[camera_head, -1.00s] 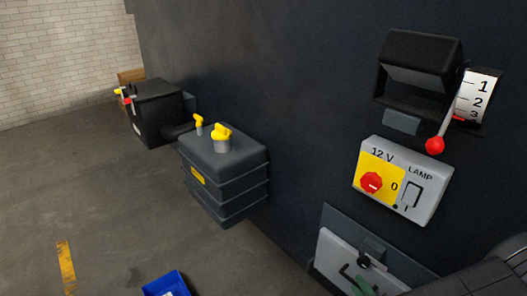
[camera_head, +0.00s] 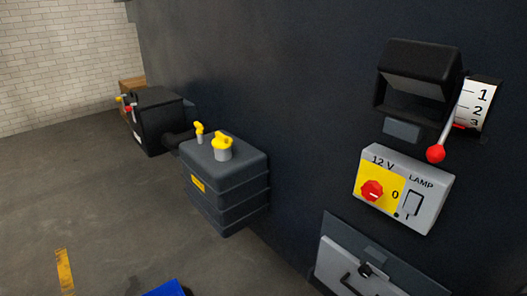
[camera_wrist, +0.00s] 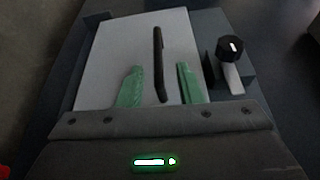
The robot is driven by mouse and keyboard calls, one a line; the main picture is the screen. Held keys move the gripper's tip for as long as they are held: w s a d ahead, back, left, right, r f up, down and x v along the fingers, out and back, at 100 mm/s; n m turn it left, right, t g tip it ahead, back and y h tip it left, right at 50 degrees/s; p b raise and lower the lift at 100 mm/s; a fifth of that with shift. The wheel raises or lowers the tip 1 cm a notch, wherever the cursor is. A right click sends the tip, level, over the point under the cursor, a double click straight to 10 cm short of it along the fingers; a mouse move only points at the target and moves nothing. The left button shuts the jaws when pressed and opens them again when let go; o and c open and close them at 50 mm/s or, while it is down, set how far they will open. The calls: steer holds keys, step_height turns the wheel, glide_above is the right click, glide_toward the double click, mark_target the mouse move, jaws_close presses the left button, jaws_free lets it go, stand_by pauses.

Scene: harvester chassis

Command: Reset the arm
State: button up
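My gripper (camera_wrist: 160,84) shows only in the wrist view. Its two green fingers are spread apart and touch nothing that I can see. A black bar handle (camera_wrist: 158,62) on a pale grey panel (camera_wrist: 104,52) lies in the picture between the fingers, with a gap on each side. How far the fingers are from the panel I cannot tell. A black knob (camera_wrist: 230,49) is to the right of the handle. In the head view the panel (camera_head: 336,258) is at the bottom right, with its handle (camera_head: 352,283) partly cut off.
On the dark chassis wall are a 12 V lamp switch box (camera_head: 423,208) with a red knob (camera_head: 372,191), and a red-tipped lever (camera_head: 436,153) beside a numbered scale (camera_head: 476,104). A dark tank (camera_head: 232,190) with yellow caps juts out. The floor at left is mostly clear.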

steer(key=v, duration=0.9)
steer(key=x, duration=1.3)
steer(key=shift+w+a, duration=0.15)
steer(key=s+a+f+n+t+y+b, duration=0.1)
steer(key=s+a+f+n+y+b, duration=0.1)
steer(key=f+n+b, duration=0.5)
steer(key=s+a+f+n+t+y+b, duration=0.1)
steer(key=s+a+f+n+y+b, duration=0.2)
steer(key=b, duration=1.4)
steer(key=shift+s+a+f+n+b, duration=0.55)
steer(key=shift+a+f+n, duration=0.75)
steer(key=shift+f+n, duration=1)
steer(key=shift+f, duration=0.1)
